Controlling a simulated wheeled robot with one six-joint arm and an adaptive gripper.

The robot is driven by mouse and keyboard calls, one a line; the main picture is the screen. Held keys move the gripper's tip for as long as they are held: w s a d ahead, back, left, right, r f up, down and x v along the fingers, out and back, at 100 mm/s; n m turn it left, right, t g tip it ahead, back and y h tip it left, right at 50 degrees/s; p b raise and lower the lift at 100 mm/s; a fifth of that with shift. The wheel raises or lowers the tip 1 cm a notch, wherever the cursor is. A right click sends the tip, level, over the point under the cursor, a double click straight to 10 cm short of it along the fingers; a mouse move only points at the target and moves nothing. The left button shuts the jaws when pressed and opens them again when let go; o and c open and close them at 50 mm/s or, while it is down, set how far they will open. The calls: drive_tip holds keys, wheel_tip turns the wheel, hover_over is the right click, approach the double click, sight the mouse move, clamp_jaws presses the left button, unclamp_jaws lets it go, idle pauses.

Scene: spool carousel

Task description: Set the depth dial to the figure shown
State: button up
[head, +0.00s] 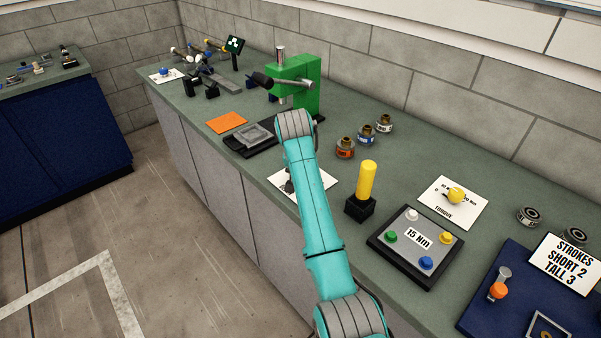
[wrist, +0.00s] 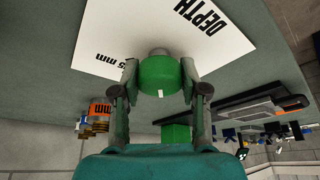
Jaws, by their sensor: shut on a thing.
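The depth dial (wrist: 158,76) is a green round knob with a small white mark, standing on a white card (wrist: 225,50) lettered DEPTH. Text ending in "5 mm" shows on the card, and its start is hard to read. My gripper (wrist: 160,70) has one finger on each side of the dial and is shut on it. In the head view my teal arm hides the dial and most of the card (head: 318,181).
A green press (head: 300,75) stands behind. A yellow-handled block (head: 366,180) and a button panel reading 15 Nm (head: 415,275) sit to the right. A yellow torque dial (head: 456,195), orange pad (head: 227,122) and several brass-topped pots (head: 345,148) stand around. Bench front edge is close.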

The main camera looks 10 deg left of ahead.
drive_tip(key=o, duration=1.1)
drive_tip(key=shift+r, duration=0.1)
drive_tip(key=v, duration=1.1)
drive_tip(key=shift+s+r, duration=0.15)
drive_tip(key=shift+r, duration=0.25)
